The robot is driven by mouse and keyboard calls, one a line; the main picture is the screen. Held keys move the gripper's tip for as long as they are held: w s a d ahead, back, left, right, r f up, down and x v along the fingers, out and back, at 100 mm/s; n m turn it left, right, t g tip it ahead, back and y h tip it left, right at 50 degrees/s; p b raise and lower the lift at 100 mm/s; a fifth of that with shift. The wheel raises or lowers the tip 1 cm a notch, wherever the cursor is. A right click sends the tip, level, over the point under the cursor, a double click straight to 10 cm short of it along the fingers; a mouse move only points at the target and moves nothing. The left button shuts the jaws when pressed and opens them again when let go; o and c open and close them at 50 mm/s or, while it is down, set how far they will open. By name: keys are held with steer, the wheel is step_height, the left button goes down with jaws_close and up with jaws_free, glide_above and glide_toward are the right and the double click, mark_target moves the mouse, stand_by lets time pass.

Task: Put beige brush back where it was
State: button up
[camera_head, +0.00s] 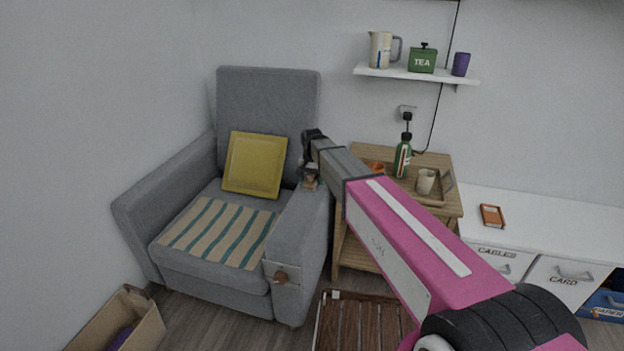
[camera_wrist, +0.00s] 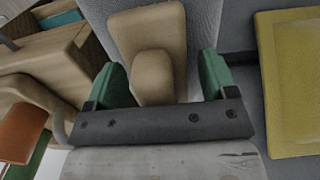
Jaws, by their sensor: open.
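What looks like the beige brush (camera_wrist: 147,37) shows in the wrist view as a flat beige piece with a raised, rounded block. It lies over the grey armrest of the armchair, and a small beige part of it shows in the head view (camera_head: 311,184). My gripper (camera_wrist: 157,80) is open, with one green fingertip on each side of the raised block. I cannot tell whether the fingertips touch it.
The grey armchair (camera_head: 268,95) holds a yellow cushion (camera_head: 254,165) and a striped cloth (camera_head: 222,232). A brown item (camera_head: 281,277) sits in its side pocket.

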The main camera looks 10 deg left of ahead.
step_height(320, 180, up, 12)
steer(key=shift+r, duration=0.15)
steer(key=s+d+f, duration=0.6)
steer(key=s+d, duration=0.1)
steer(key=d, duration=0.4)
steer(key=s+d+f+n, duration=0.1)
steer(key=s+d+f, duration=0.5)
steer(key=d, duration=0.5)
steer(key=s+d+f, duration=0.6)
steer(key=s+d, duration=0.3)
steer(key=d, duration=0.3)
steer(key=shift+s+n, duration=0.2)
steer(key=shift+n, duration=0.1)
